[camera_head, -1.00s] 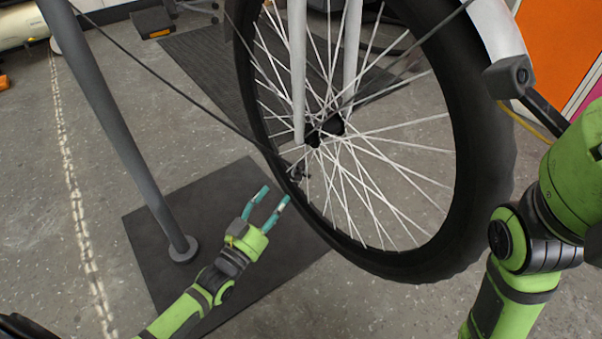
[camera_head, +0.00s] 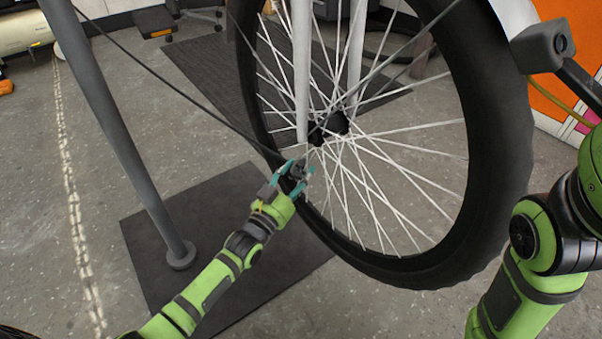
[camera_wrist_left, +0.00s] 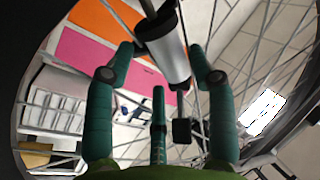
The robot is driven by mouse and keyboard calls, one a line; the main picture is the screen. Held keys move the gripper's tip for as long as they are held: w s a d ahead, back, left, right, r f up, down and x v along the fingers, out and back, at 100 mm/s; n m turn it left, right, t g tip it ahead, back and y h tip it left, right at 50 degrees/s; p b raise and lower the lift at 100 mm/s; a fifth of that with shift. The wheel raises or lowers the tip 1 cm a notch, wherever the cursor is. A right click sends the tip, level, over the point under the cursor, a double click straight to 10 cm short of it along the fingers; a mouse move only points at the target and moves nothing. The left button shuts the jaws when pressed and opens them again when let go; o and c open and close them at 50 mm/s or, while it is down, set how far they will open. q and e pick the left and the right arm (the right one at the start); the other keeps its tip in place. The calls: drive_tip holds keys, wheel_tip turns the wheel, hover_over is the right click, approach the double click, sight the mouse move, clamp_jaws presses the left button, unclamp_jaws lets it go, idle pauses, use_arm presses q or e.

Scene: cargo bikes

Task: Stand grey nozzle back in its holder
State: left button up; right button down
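The grey nozzle (camera_head: 298,170) is at the end of a thin dark hose, in front of the bike wheel's lower left rim. In the left wrist view it seems to be the silver-grey cylinder (camera_wrist_left: 166,52) with dark ends, tilted. My left gripper (camera_head: 294,177) has teal fingers on both sides of it; in the left wrist view the gripper (camera_wrist_left: 160,62) looks open around it, with small gaps or light contact that I cannot settle. My right arm is at the right edge; its gripper is out of view. I cannot make out a holder.
The large bike wheel (camera_head: 490,150) with spokes stands close to my left gripper. A grey post (camera_head: 115,125) stands on a dark mat (camera_head: 215,225) to the left. The dark hose (camera_head: 170,85) runs down from upper left.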

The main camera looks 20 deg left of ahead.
use_arm(q)
drive_tip(key=c, duration=0.9)
drive_tip(key=shift+r, duration=0.1)
drive_tip(key=shift+r+p, duration=0.15)
drive_tip(key=shift+p, duration=0.15)
drive_tip(key=shift+s+r, duration=0.1)
drive_tip(key=shift+r, duration=0.15)
drive_tip(key=shift+r+p, duration=0.2)
drive_tip(key=shift+p, duration=0.2)
drive_tip(key=shift+s+d+r+p, duration=0.25)
drive_tip(key=shift+r+p, duration=0.1)
drive_tip(key=shift+p, duration=0.25)
